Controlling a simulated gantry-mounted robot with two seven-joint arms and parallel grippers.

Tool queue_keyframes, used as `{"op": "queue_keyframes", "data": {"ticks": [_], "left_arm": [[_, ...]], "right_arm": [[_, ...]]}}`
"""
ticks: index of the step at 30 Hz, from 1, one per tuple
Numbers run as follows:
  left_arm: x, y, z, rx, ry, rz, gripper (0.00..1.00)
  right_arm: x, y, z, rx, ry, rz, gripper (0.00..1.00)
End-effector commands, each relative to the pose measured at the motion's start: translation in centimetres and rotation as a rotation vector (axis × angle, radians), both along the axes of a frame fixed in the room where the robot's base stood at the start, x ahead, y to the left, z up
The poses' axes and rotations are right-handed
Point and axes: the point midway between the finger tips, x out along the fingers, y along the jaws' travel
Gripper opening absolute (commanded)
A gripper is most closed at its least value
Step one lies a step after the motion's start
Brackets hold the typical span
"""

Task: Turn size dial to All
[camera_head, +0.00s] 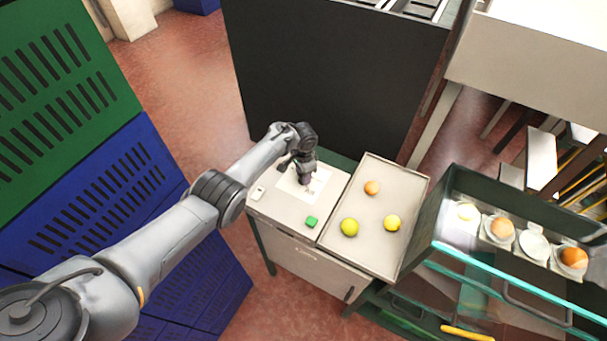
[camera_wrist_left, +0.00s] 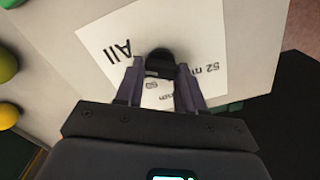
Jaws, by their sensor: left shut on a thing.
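The size dial is a black knob (camera_wrist_left: 160,62) on a white label sheet in the left wrist view. The sheet (camera_wrist_left: 210,50) carries the word "All" on the left and "52 m..." on the right; other print is partly hidden. My left gripper (camera_wrist_left: 160,85) is shut on the knob, a finger on each side of it. In the head view my left gripper (camera_head: 304,182) reaches down onto the sheet (camera_head: 318,186) on the cabinet top and hides the dial. The knob's pointer direction cannot be told. My right gripper is not in view.
A green button (camera_head: 312,222) and a small white switch (camera_head: 258,193) sit on the cabinet top. A tray (camera_head: 361,256) beside it holds an orange fruit (camera_head: 372,188) and two yellowish ones. A dark cabinet (camera_head: 330,80) stands behind; a sorting rack with fruit in cups is at right.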

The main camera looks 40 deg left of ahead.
Motion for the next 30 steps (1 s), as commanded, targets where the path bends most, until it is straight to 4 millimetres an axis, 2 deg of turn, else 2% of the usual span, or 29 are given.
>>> {"op": "queue_keyframes", "data": {"ticks": [5,6,10,18,22,30], "left_arm": [[0.0,0.0,0.0,0.0,0.001,-0.003,0.08],[0.0,0.0,0.0,0.0,0.001,-0.003,0.44],[0.0,0.0,0.0,0.0,0.0,-0.002,0.64],[0.0,0.0,0.0,0.0,0.0,-0.001,0.64],[0.0,0.0,0.7,-0.001,-0.001,-0.001,0.64],[0.1,0.0,4.7,-0.002,-0.002,-0.002,0.64]], "right_arm": [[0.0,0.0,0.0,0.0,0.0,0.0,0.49],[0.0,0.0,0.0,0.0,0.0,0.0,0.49],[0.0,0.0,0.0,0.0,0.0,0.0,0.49],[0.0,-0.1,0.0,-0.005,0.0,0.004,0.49],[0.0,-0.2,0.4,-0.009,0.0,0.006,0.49],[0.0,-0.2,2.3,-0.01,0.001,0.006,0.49]]}}
